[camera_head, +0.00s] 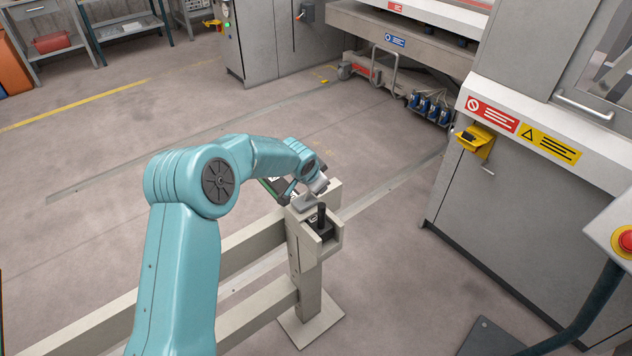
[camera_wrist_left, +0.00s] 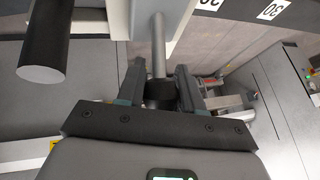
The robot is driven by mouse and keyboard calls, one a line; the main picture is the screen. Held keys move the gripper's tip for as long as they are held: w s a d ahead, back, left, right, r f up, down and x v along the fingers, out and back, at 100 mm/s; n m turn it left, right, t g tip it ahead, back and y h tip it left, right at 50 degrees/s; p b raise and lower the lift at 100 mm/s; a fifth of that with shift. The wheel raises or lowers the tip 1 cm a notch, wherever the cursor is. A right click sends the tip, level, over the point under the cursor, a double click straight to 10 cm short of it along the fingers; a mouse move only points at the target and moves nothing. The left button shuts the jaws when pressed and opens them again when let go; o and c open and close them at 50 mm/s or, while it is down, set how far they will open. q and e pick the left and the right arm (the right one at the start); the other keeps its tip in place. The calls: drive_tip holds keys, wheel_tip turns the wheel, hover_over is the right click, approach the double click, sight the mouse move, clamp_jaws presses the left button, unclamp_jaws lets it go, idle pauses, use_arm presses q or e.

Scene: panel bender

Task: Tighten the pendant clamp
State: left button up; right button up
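My left arm reaches over a beige post in the head view, its gripper (camera_head: 314,188) at the post's top. In the left wrist view the two fingers (camera_wrist_left: 161,88) stand on either side of a black knob (camera_wrist_left: 160,95) on a grey rod (camera_wrist_left: 158,45). Little or no gap shows, and I cannot tell if they press on it. A black upright cylinder (camera_head: 321,214) stands in the bracket on the post; a black cylinder also shows at the left of the wrist view (camera_wrist_left: 45,45). Which part is the pendant clamp is unclear. My right gripper is not in view.
Beige rails (camera_head: 255,312) run from the post to the lower left. A control box with a red button (camera_head: 627,240) on a dark tube is at the right edge. A grey machine cabinet (camera_head: 520,205) stands at the right. The floor left of the arm is clear.

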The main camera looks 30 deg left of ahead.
use_arm(q)
drive_tip(key=o, duration=0.4)
drive_tip(key=shift+w+f, duration=0.1)
drive_tip(key=v, duration=1.6)
drive_tip(key=shift+r+b, duration=0.2)
drive_tip(key=shift+b, duration=0.15)
